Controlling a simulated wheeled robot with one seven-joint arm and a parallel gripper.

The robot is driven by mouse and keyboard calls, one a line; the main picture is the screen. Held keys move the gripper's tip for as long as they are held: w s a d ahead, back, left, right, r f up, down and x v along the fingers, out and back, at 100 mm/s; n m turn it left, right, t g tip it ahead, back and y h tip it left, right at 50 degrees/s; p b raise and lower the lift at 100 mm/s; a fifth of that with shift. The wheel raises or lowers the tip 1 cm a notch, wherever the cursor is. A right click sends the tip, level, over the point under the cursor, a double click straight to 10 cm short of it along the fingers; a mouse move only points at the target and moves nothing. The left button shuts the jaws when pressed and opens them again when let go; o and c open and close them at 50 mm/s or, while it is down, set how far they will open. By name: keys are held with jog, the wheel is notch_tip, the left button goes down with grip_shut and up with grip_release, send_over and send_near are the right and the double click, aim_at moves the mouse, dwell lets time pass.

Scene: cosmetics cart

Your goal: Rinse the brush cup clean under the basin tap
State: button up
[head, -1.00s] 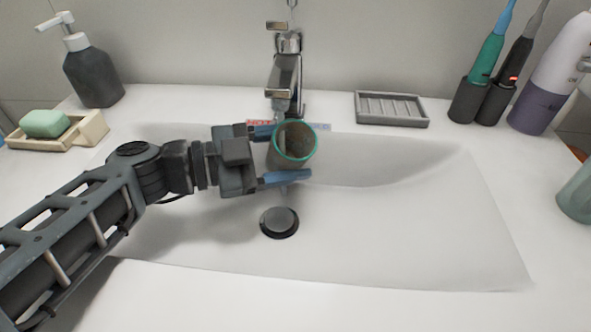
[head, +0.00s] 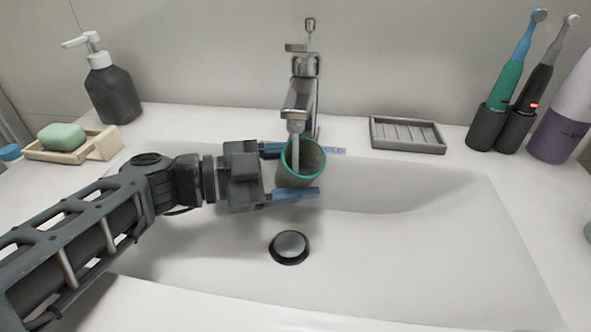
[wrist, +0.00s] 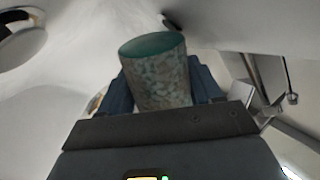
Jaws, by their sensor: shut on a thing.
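The brush cup (head: 299,178) is a speckled grey-brown cup with a green rim. It is held over the basin (head: 400,235), mouth up and slightly tilted in the head view. My gripper (head: 296,171) is shut on the cup, with a blue finger on either side of its body. The wrist view shows the cup (wrist: 160,80) between the blue fingers. The chrome tap (head: 298,102) stands behind, its spout above the cup's mouth. A thin pale stream seems to run from the spout into the cup. The cup's bottom inside cannot be made out.
The drain plug (head: 290,246) lies below the cup. A soap pump (head: 112,92) and a soap dish (head: 78,155) with green soap (head: 62,137) stand left. A ridged grey tray (head: 407,136) and electric toothbrushes (head: 503,95) stand right. The basin's right side is clear.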

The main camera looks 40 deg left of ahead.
jog(key=shift+d+r, duration=0.1)
jog(key=shift+d, duration=0.05)
jog(key=shift+w+d+p, duration=0.25)
jog(key=shift+d+p, duration=0.1)
jog(key=shift+p, duration=0.15)
jog(key=shift+a, duration=0.15)
jog(key=shift+s+a+b, duration=0.25)
jog(key=shift+a+b, duration=0.1)
jog(key=shift+a, duration=0.05)
